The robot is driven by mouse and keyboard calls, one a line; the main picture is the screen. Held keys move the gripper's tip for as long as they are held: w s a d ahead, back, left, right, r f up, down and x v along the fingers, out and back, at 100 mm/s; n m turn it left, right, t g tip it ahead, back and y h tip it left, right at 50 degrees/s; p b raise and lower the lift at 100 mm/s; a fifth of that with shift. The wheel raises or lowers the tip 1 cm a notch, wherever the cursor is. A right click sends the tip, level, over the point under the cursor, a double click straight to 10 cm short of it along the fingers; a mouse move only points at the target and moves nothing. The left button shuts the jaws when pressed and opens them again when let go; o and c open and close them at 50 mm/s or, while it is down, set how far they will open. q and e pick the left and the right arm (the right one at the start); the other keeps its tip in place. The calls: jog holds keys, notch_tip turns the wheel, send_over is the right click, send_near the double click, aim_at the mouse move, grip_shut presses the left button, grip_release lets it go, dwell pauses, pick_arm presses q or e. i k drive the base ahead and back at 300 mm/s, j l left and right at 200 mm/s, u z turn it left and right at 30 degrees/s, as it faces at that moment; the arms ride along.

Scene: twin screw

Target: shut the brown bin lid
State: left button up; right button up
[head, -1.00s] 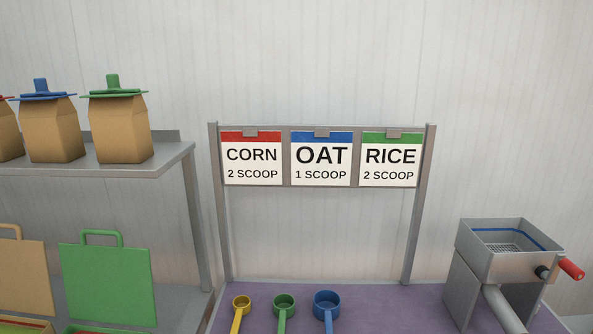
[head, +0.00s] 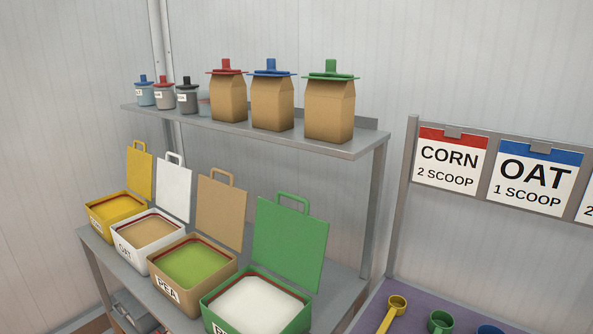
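The brown bin (head: 182,296) stands on the lower shelf in the head view, labelled PEA and filled with green contents (head: 194,263). Its brown lid (head: 221,211) is open and stands upright at the back of the bin, with a loop handle on top. The white bin (head: 135,255) is just to its left and the green bin (head: 264,325) just to its right. Neither of my grippers is in view.
Yellow, white and green bins also have raised lids. An upper shelf (head: 345,150) above holds paper bags with coloured tops and small jars. At right, scoops lie on a purple mat (head: 367,318) below a sign frame.

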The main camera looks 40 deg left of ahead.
aim_at(221, 211)
jog(key=u, duration=1.55)
